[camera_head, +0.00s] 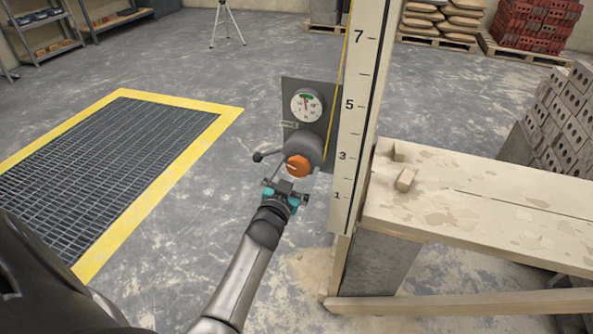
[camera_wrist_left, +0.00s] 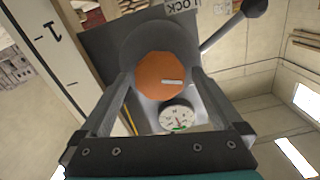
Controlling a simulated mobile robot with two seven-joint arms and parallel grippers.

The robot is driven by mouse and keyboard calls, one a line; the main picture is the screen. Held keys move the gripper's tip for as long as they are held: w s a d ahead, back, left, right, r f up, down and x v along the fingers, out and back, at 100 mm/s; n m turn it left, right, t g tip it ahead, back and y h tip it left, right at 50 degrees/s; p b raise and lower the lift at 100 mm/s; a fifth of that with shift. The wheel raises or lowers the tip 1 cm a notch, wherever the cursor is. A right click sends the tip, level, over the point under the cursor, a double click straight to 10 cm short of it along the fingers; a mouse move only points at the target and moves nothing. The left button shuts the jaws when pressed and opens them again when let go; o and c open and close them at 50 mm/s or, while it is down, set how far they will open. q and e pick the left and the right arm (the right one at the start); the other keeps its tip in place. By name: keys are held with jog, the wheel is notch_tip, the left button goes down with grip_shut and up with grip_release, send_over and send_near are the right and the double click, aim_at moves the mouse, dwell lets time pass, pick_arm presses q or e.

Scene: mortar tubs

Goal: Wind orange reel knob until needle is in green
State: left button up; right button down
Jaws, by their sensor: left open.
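The orange reel knob (camera_head: 298,167) sits on a grey reel on the panel fixed to the tall scale post. It carries a white mark and fills the middle of the left wrist view (camera_wrist_left: 155,68). The round white gauge (camera_head: 306,105) is above the knob, with a green band at its top; the thin needle appears to point up toward it. The gauge also shows in the left wrist view (camera_wrist_left: 176,117). My left gripper (camera_head: 287,182) is open, its fingers on either side of the knob's outline; contact cannot be told. My right gripper is out of view.
A lever with a black ball (camera_head: 258,157) sticks out left of the knob, near a LOCK label (camera_wrist_left: 184,4). The numbered post (camera_head: 355,120) stands close on the right, beside a plank bench (camera_head: 480,200). A yellow-edged floor grate (camera_head: 110,150) lies left.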

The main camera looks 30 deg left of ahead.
pick_arm(q)
jog(key=c, duration=1.3)
jog(key=m, duration=0.4)
jog(key=shift+m, duration=0.3)
jog(key=o, duration=1.3)
